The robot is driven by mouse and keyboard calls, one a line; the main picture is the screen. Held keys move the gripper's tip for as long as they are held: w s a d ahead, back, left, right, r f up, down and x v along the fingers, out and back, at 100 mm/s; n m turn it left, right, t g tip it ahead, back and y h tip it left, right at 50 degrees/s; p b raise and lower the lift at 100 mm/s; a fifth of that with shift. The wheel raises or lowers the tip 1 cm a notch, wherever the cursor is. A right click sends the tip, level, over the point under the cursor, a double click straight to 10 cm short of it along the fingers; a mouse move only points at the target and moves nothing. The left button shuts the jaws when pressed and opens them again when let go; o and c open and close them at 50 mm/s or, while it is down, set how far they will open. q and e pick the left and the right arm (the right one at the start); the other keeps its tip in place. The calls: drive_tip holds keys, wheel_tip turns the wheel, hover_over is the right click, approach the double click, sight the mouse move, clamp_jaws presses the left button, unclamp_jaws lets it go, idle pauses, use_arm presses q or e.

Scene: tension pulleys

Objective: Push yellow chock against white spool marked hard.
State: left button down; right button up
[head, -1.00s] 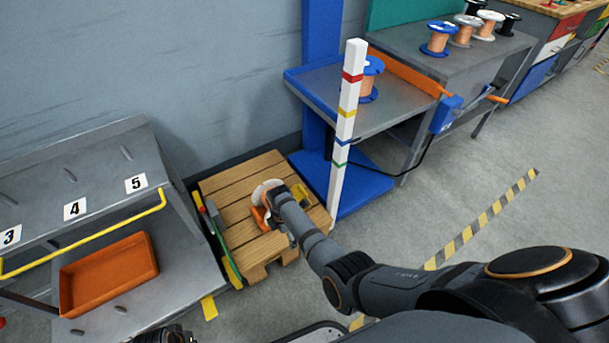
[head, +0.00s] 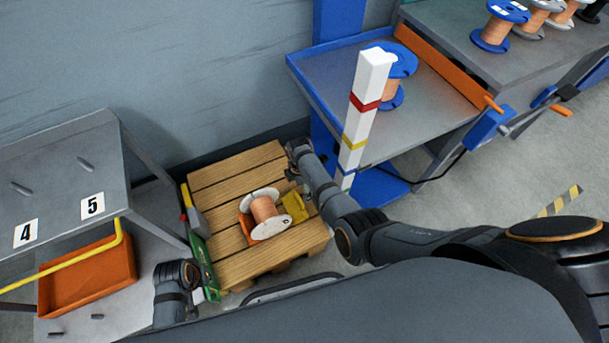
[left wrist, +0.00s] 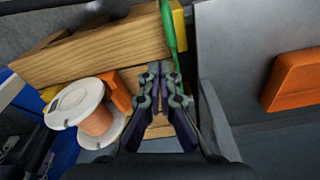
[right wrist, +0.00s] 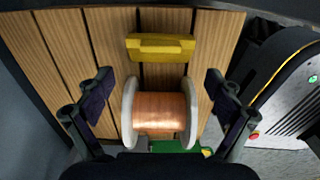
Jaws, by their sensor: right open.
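A white spool wound with copper wire (head: 264,210) lies on its side on a wooden pallet (head: 235,175); any marking is too small to read. The yellow chock (head: 295,207) is on the pallet to its right. The right wrist view shows a gap between this chock (right wrist: 160,48) and the spool (right wrist: 160,112). An orange chock (head: 249,229) sits at the spool's other side. My right gripper (head: 293,175) is open and empty above the pallet, behind the spool and chock. My left gripper (left wrist: 160,68) looks shut and empty, left of the pallet's front.
A white post with coloured bands (head: 357,125) stands right of the pallet, before a blue-edged bench (head: 330,90). Green and grey items (head: 203,265) lie along the pallet's left edge. A grey rack with an orange tray (head: 90,275) is at left.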

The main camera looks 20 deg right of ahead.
sight(300, 199)
drive_tip(key=shift+s+f+b, duration=0.1)
drive_tip(key=shift+f+b, duration=0.2)
drive_tip(key=shift+b, duration=0.1)
use_arm(q)
wheel_tip(300, 199, up, 5)
drive_tip(key=d+b, duration=0.2)
drive_tip(key=b, duration=0.1)
use_arm(e)
wheel_tip(300, 199, down, 2)
drive_tip(key=shift+f, duration=0.25)
use_arm(q)
wheel_tip(300, 199, down, 6)
drive_tip(key=d+t+h+b, duration=0.2)
drive_tip(key=t+b, duration=0.2)
drive_tip(key=b, duration=0.2)
use_arm(e)
wheel_tip(300, 199, down, 6)
drive_tip(key=shift+r, duration=0.15)
drive_tip(key=shift+f+b, duration=0.2)
drive_tip(key=shift+b, duration=0.15)
drive_tip(key=shift+f+b, duration=0.6)
drive_tip(key=shift+b, duration=0.1)
use_arm(q)
drive_tip(key=w+a+r+t, duration=0.1)
drive_tip(key=w+r+t, duration=1)
drive_tip(key=w+r, duration=0.6)
wheel_tip(300, 199, up, 4)
drive_tip(key=shift+w+a+f+t+y, duration=0.15)
drive_tip(key=shift+a+t+y, duration=0.05)
drive_tip(key=shift+t+y, duration=0.1)
